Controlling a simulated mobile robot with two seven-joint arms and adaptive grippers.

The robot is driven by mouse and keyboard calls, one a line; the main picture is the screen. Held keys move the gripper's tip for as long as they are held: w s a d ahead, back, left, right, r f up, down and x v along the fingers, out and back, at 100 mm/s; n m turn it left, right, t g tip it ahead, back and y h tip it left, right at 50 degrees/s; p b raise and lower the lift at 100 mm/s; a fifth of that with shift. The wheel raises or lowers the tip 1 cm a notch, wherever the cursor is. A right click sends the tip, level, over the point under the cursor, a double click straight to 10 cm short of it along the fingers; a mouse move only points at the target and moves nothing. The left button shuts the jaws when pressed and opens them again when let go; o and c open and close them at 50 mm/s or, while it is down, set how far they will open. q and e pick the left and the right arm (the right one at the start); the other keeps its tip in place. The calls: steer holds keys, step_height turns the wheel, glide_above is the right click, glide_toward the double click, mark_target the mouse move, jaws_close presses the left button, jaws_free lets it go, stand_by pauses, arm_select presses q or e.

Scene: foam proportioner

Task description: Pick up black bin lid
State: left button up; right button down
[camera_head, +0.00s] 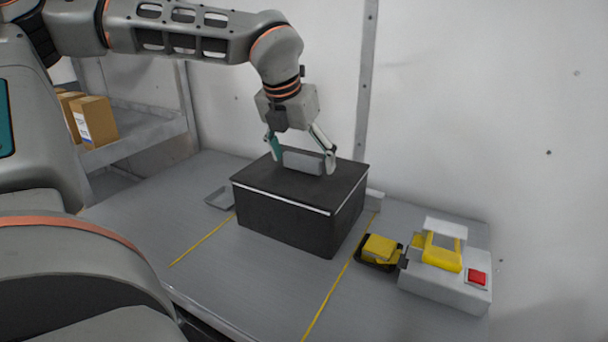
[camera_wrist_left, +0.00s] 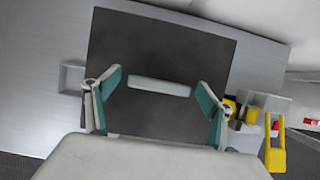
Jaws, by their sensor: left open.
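A black bin (camera_head: 290,222) stands on the grey table, its black lid (camera_head: 265,181) closed on top with a pale line along the seam. A grey handle block (camera_head: 304,161) sits on the lid. My left gripper (camera_head: 301,166) is above the lid, pointing down, with its fingers open on either side of the handle. In the left wrist view the handle (camera_wrist_left: 159,87) lies between the spread fingers (camera_wrist_left: 155,100), with a gap on both sides. The lid (camera_wrist_left: 160,60) fills the middle of that view. My right gripper is not in view.
A grey device with a red button (camera_head: 477,278) and yellow parts (camera_head: 442,253) stands right of the bin on the table (camera_head: 205,265). A small grey tray (camera_head: 219,198) lies left of the bin. Cardboard boxes (camera_head: 95,122) sit on a shelf at left. A wall stands close behind.

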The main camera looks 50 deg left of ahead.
arm_select(q)
steer(key=c, duration=1.3)
steer(key=shift+o, duration=0.2)
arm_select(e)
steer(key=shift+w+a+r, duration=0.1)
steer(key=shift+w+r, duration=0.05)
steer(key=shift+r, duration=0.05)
arm_select(q)
steer(key=shift+r, duration=0.1)
